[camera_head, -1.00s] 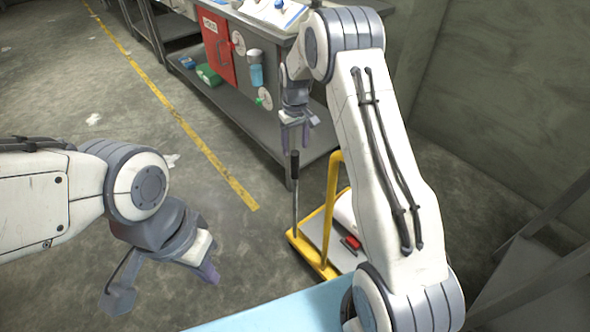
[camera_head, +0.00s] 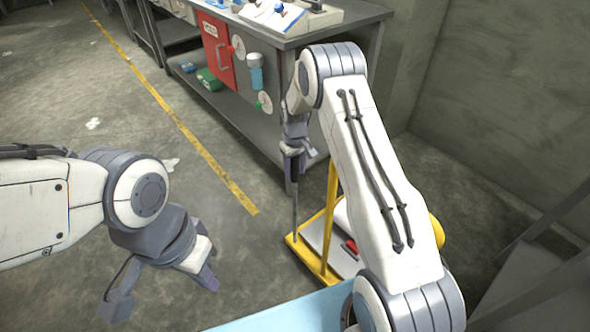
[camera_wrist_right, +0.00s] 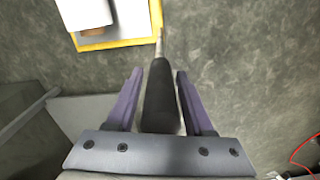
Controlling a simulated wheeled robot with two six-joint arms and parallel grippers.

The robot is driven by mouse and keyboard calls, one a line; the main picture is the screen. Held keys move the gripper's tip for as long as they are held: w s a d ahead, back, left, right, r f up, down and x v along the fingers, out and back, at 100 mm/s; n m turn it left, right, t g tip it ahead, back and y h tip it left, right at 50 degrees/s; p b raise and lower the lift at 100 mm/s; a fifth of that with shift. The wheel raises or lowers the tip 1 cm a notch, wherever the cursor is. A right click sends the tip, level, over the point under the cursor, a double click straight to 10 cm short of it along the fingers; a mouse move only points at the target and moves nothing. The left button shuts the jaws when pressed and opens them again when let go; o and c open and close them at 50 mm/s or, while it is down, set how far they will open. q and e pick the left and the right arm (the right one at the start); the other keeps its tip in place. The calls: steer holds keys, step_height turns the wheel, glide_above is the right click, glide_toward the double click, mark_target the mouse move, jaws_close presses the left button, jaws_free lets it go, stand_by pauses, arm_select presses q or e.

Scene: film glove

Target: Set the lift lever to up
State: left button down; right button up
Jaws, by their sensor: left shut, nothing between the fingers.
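The lift lever (camera_head: 295,205) is a thin metal rod with a black grip, standing up from the corner of a yellow-framed base (camera_head: 322,273). In the right wrist view the black grip (camera_wrist_right: 160,98) lies between the two purple fingers of my right gripper (camera_wrist_right: 158,80). The fingers are open, with a small gap on each side of the grip. In the head view my right gripper (camera_head: 294,150) is at the top of the lever and hides part of the grip. My left gripper (camera_head: 209,278) is shut and empty, over the floor at the lower left, apart from the lever.
A yellow post (camera_head: 331,215) rises close to the right of the lever. A red item (camera_head: 350,247) lies on the base. A grey workbench (camera_head: 300,40) with a red panel (camera_head: 216,48) stands behind. A light blue surface (camera_head: 285,311) is in front.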

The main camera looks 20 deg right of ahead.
jaws_close()
stand_by(1.2)
